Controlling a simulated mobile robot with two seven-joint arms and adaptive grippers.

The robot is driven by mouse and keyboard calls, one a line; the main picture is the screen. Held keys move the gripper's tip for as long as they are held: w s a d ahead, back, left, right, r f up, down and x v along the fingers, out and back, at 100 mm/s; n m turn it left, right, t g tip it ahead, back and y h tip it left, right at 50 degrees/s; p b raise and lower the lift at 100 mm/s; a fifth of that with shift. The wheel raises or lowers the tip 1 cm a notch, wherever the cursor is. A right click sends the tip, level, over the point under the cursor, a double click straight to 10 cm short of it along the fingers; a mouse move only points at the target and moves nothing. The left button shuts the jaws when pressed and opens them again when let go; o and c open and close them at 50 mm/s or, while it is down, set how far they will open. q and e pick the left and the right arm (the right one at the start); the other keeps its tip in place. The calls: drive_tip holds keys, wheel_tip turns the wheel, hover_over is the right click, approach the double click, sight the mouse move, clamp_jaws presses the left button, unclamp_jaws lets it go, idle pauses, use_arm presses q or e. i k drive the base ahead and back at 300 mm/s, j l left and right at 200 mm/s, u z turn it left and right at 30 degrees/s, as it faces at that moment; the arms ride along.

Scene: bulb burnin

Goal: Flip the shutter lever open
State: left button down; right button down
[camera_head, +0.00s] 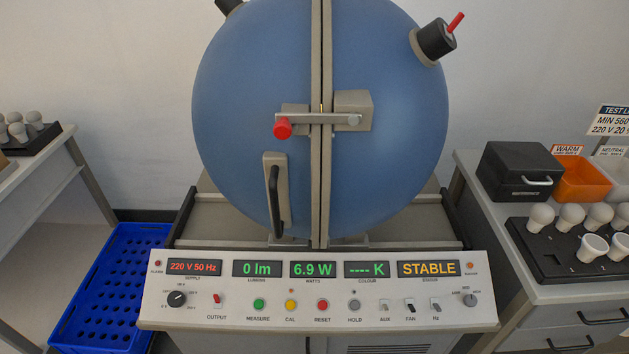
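A large blue sphere (255,75) stands behind the control panel, its two halves meeting at a vertical grey seam. On its upper right, a black cylindrical port (434,41) carries a small red lever (455,22) that sticks out up and to the right. This looks like the shutter lever, though no label on it is readable. A metal latch bar (335,118) with a red knob (283,128) lies roughly level across the seam. A grey plate with a black handle (275,198) is on the left half. Neither gripper is in view.
The control panel (380,312) shows 0 lm, 6.9 W and STABLE. A blue crate (70,340) is at lower left. A right-hand bench holds a black reference box (505,180), an orange bin (582,178) and a bulb tray (530,252). More bulbs (17,130) stand far left.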

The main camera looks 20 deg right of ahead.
sight(461, 16)
drive_tip(key=l+z, duration=0.2)
drive_tip(key=l, duration=0.2)
drive_tip(key=i+l+z, duration=0.2)
drive_tip(key=l, duration=0.2)
drive_tip(key=l+z, duration=0.2)
drive_tip(key=l, duration=0.25)
